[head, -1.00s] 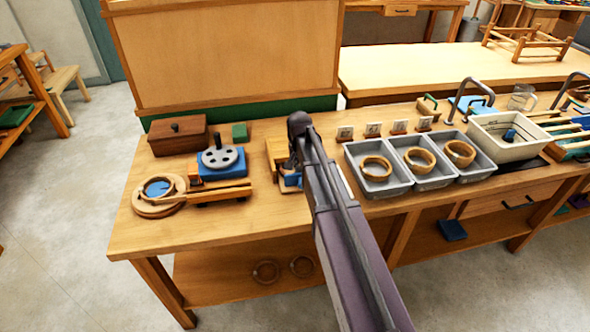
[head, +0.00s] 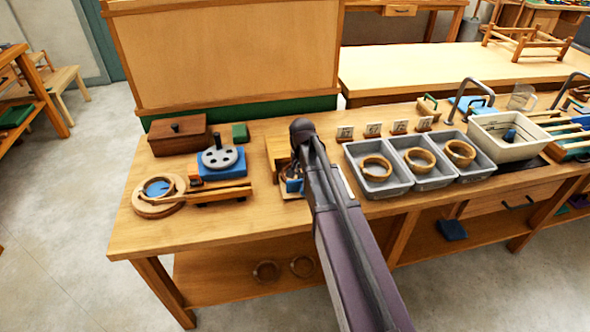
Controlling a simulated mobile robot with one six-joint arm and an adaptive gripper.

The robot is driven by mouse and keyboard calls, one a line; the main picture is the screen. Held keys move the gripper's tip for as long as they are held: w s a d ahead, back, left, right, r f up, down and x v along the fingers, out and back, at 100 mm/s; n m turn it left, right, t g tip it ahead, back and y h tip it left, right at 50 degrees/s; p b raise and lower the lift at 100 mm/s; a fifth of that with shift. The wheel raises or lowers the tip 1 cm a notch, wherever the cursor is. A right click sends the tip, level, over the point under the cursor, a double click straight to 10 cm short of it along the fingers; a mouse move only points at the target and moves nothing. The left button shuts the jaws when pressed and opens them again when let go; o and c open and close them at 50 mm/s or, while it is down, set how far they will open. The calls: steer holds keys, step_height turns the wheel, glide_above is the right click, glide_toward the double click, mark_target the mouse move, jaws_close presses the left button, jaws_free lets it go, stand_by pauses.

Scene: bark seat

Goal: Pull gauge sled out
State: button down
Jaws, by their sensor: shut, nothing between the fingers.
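A wooden gauge fixture (head: 280,150) stands on the bench, left of my arm. A blue piece (head: 293,186), which may be the gauge sled, shows low at its front, with a small round part behind it. My arm hides their right side. My gripper (head: 296,170) points down beside the fixture, mostly hidden behind my arm. It is shut and holds nothing. Whether its fingers touch the blue piece cannot be seen.
To the left are a blue block with a grey holed disc (head: 219,158), a round wooden ring stand (head: 158,194) and a brown lidded box (head: 179,136). Grey trays with wooden rings (head: 378,187) stand close on the right. The bench front is clear.

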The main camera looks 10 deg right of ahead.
steer(key=shift+s, duration=2.65)
steer(key=shift+r, duration=0.15)
steer(key=shift+w+r+p, duration=0.2)
steer(key=shift+r+p, duration=0.95)
steer(key=shift+p, duration=0.05)
steer(key=shift+w+r+p, duration=0.25)
steer(key=shift+r+p, duration=0.85)
steer(key=shift+p, duration=0.05)
steer(key=shift+w+r+p, duration=0.2)
steer(key=shift+r+p, duration=0.95)
steer(key=shift+p, duration=0.05)
steer(key=s+r+n+p, duration=0.3)
steer(key=s+n, duration=0.3)
steer(key=s, duration=0.7)
steer(key=shift+s+a, duration=0.3)
steer(key=shift+a, duration=0.15)
